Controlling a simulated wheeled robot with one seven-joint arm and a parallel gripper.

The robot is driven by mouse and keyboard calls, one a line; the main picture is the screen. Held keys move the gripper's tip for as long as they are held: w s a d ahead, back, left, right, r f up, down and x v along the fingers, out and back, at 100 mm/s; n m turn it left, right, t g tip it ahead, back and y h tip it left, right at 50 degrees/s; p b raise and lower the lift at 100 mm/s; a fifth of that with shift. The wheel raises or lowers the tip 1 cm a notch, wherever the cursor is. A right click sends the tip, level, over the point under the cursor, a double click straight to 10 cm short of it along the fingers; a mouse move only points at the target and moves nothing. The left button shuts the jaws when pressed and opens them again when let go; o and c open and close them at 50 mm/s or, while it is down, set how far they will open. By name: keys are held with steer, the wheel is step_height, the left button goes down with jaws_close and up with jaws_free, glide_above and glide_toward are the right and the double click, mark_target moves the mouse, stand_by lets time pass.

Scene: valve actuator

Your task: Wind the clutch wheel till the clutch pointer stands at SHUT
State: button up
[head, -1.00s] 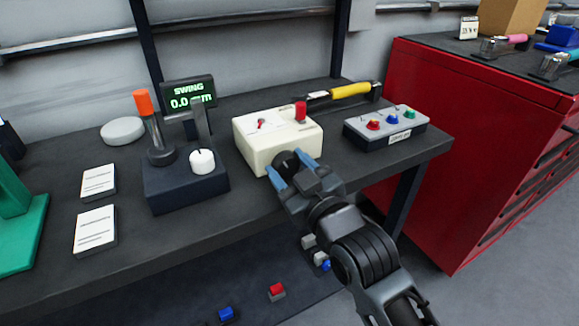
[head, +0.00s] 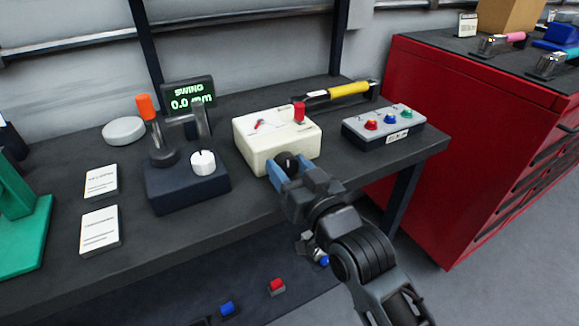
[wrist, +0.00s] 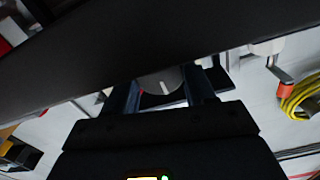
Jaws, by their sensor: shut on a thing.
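The cream actuator box (head: 262,150) stands near the front edge of the bench. Its top carries a small red pointer (head: 259,124) on the left and a red post (head: 299,112) on the right. Lettering near the pointer is too small to read. The dark round clutch wheel (head: 289,162) is on the box's front face. My gripper (head: 287,170) is at that face, with its blue fingers shut on the wheel. In the wrist view the wheel (wrist: 162,82) shows as a grey disc with a white line, between the two fingers.
A dark block with an orange lever (head: 150,122) and a white knob (head: 203,163) stands left of the box. A grey button panel (head: 383,128) is close on the right. A yellow-handled tool (head: 349,89) lies behind. A red cabinet (head: 460,140) stands right.

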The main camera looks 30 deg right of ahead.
steer(key=o, duration=1)
steer(key=shift+o, duration=0.2)
steer(key=s, duration=0.7)
steer(key=shift+s+b, duration=0.35)
steer(key=shift+s, duration=0.05)
